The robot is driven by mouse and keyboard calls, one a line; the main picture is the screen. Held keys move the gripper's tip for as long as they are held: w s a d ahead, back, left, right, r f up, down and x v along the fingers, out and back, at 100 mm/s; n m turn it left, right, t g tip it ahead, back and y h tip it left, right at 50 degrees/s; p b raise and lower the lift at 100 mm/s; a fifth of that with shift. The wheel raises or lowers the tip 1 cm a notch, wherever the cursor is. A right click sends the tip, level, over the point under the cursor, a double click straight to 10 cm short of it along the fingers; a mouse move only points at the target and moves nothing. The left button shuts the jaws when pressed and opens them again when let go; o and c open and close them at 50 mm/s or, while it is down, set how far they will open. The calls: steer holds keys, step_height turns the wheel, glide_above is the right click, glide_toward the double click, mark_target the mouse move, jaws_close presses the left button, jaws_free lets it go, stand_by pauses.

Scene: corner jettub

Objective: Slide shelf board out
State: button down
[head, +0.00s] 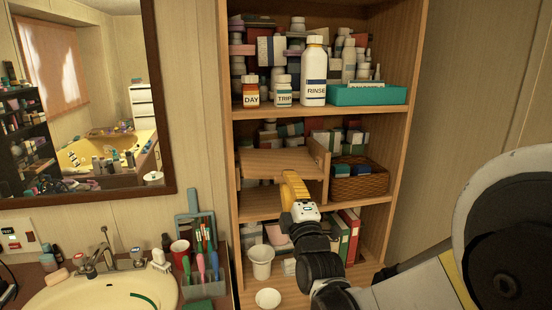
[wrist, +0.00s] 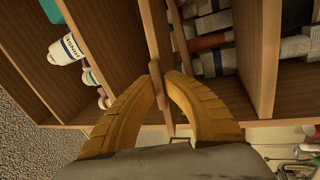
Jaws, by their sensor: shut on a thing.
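The shelf board (head: 268,162) is a light wood panel in the middle bay of the wooden cabinet. It lies roughly flat, with an upright wood divider (head: 320,160) at its right end. My gripper (head: 289,175), with yellow fingers, is at the board's front edge, near its right part. In the wrist view the fingers (wrist: 161,78) are closed on a small wooden piece (wrist: 157,86) at the board's front. The board's thin edge (wrist: 153,32) runs away from the fingertips there. The board's back end is hidden among dark items behind it.
The shelf above holds bottles, including a white RINSE bottle (head: 314,72), and a teal box (head: 366,95). A wicker basket (head: 358,183) stands right of the divider. Binders (head: 351,232) and a white cup (head: 261,262) are below. A sink (head: 95,288) and a brush caddy (head: 205,287) are left.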

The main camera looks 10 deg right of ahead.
steer(key=s+p, duration=0.1)
steer(key=s, duration=1.2)
steer(key=shift+a, duration=0.2)
stand_by(0.4)
